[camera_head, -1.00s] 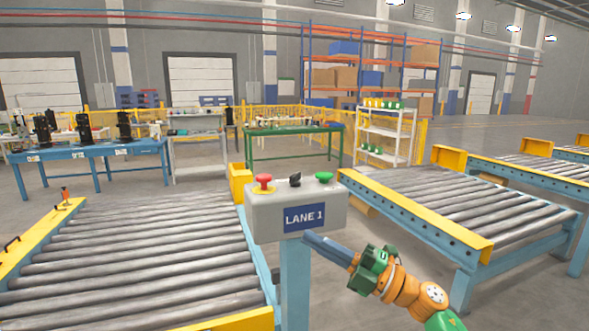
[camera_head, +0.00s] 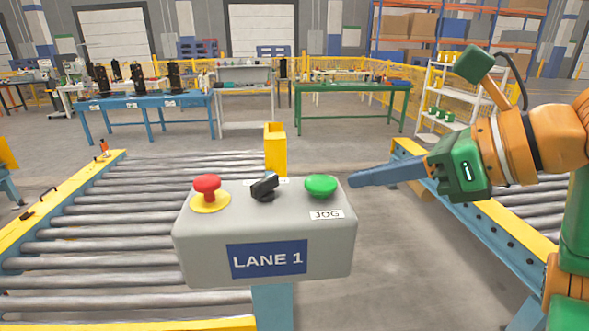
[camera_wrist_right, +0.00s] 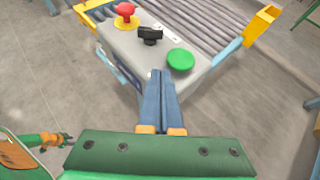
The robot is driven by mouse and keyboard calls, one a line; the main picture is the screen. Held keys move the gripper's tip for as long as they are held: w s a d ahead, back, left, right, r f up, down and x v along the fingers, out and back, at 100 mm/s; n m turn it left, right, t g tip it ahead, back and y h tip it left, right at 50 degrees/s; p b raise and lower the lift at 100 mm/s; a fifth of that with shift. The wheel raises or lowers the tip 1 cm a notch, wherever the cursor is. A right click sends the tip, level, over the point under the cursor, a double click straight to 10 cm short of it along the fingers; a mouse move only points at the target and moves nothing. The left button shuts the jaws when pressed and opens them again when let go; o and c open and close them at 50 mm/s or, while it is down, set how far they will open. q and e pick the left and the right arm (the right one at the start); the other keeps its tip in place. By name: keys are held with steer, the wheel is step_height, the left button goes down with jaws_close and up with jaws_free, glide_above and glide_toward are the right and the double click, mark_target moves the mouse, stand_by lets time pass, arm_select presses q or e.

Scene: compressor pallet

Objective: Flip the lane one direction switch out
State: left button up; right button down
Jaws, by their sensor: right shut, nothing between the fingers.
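The grey LANE 1 control box (camera_head: 264,225) stands on a light blue post in the middle of the head view. On its top, the black direction switch (camera_head: 264,186) sits between a red mushroom button (camera_head: 207,191) and a green JOG button (camera_head: 320,185). The switch handle is angled up to the right. My right gripper (camera_head: 352,181) is shut and empty, its tips just right of the green button. In the right wrist view the shut fingers (camera_wrist_right: 160,75) point at the box, near the green button (camera_wrist_right: 180,60), with the switch (camera_wrist_right: 150,35) beyond.
A roller conveyor (camera_head: 130,225) runs behind and left of the box; another conveyor (camera_head: 480,225) is at the right. A yellow post (camera_head: 275,150) rises behind the box. Blue (camera_head: 150,101) and green (camera_head: 355,87) tables stand farther back. The space above the box is clear.

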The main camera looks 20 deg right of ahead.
steer(key=a, duration=0.1)
glide_toward(275, 184)
steer(key=f, duration=0.3)
steer(key=shift+w+a+p, duration=0.4)
steer(key=w, duration=0.1)
steer(key=w+a+p, duration=0.1)
steer(key=w+p, duration=0.1)
steer(key=shift+w+a, duration=0.1)
steer(key=shift+a, duration=0.25)
steer(key=shift+w+a+f, duration=0.15)
steer(key=shift+w, duration=0.2)
arm_select(q)
steer(key=r, duration=0.3)
steer(key=shift+s+a, duration=0.15)
steer(key=shift+a, duration=0.15)
